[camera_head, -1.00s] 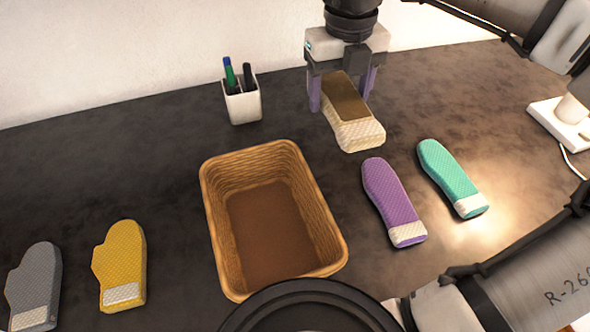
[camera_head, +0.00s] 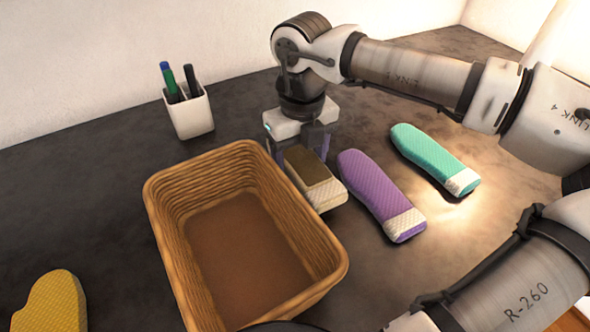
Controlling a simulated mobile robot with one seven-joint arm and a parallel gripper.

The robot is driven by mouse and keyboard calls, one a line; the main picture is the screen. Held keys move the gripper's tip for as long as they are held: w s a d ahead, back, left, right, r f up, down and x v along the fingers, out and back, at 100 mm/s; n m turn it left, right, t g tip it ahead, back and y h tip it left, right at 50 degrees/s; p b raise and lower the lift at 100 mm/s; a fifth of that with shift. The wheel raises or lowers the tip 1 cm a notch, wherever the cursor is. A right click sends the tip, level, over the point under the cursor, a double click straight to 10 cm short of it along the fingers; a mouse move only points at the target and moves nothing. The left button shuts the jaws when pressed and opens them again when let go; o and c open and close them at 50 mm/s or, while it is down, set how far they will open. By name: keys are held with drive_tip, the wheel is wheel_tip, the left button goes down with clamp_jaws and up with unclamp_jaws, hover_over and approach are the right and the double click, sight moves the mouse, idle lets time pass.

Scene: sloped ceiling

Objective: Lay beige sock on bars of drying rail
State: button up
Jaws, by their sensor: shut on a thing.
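My gripper (camera_head: 300,151) is shut on the beige sock (camera_head: 331,195), which has a brown upper part and a pale ribbed cuff. The sock points toward the camera, between the basket's right rim and the purple sock. I cannot tell if its underside touches the table. The far fingers are partly hidden by the sock and wrist. The drying rail is not in view.
A wicker basket (camera_head: 170,245), empty, stands left of my gripper. Purple (camera_head: 380,195) and teal (camera_head: 433,157) socks lie to the right. A pen cup (camera_head: 190,117) stands behind; a yellow sock (camera_head: 52,303) lies front left. The dark table (camera_head: 70,200) is bare at left.

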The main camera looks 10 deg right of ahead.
wheel_tip(320, 180, down, 3)
drive_tip(key=shift+r+b, duration=0.15)
drive_tip(key=shift+b, duration=0.25)
drive_tip(key=shift+r, duration=0.1)
drive_tip(key=shift+f, duration=0.2)
drive_tip(key=o, duration=0.7)
drive_tip(key=shift+r, duration=0.1)
